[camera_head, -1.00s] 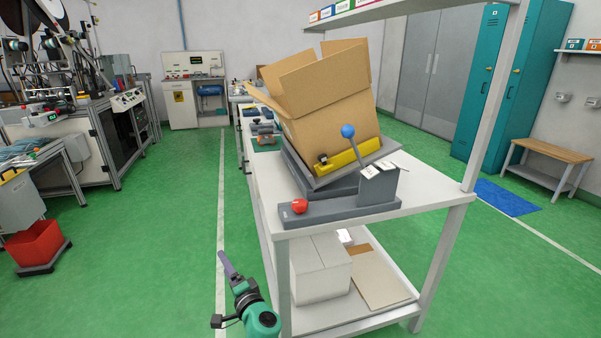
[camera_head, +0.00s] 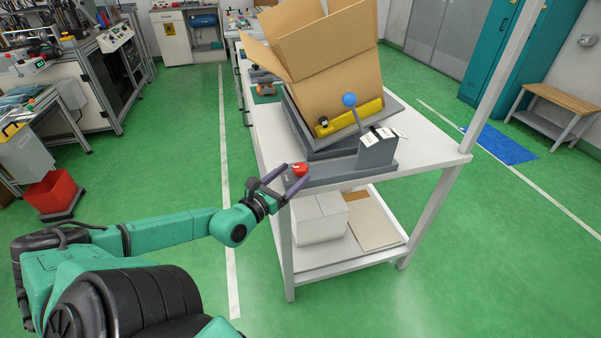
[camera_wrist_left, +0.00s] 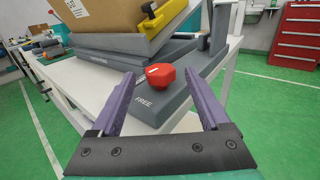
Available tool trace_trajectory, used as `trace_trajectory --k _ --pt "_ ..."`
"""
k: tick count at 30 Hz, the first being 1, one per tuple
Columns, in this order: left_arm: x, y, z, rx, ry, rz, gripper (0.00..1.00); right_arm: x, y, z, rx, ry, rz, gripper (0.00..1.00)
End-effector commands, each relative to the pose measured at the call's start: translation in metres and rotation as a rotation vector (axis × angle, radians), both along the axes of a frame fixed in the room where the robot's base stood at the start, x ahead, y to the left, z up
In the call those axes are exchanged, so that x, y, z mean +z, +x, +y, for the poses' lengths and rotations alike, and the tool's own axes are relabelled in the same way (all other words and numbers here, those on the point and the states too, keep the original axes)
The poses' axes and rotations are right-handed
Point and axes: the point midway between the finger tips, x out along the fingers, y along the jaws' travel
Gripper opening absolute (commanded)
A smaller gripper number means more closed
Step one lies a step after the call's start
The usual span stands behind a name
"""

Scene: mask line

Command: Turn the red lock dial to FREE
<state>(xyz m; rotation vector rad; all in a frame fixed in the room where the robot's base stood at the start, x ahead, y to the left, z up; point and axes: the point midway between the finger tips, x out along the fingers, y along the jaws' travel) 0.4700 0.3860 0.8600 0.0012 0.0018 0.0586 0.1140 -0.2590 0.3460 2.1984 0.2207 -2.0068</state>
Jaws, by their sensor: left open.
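The red lock dial (camera_head: 299,169) sits on the front left end of a grey base (camera_head: 335,170) at the table's near edge. In the left wrist view the dial (camera_wrist_left: 160,75) shows a small white mark on top, and the word FREE is printed on the base (camera_wrist_left: 165,108) just in front of it. My left gripper (camera_head: 290,181) is open, with its two purple fingers on either side of the dial's near side. In the wrist view the fingers (camera_wrist_left: 158,88) stand apart from the dial with gaps on both sides. My right gripper is not in view.
A white box (camera_head: 319,216) is on the lower shelf.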

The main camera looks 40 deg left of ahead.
Motion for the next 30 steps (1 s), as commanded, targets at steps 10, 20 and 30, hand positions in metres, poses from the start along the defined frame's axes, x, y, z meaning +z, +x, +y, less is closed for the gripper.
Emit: trace_trajectory --k 10,20,30 --pt "0.0 0.042 0.003 0.002 0.0 -0.002 0.8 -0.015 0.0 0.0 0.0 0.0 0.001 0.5" --pt "0.0 0.044 0.003 0.002 -0.001 0.001 0.6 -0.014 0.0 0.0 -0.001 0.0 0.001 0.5" --pt "0.002 0.043 0.005 0.024 -0.005 -0.003 0.0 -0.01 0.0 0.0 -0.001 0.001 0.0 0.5"
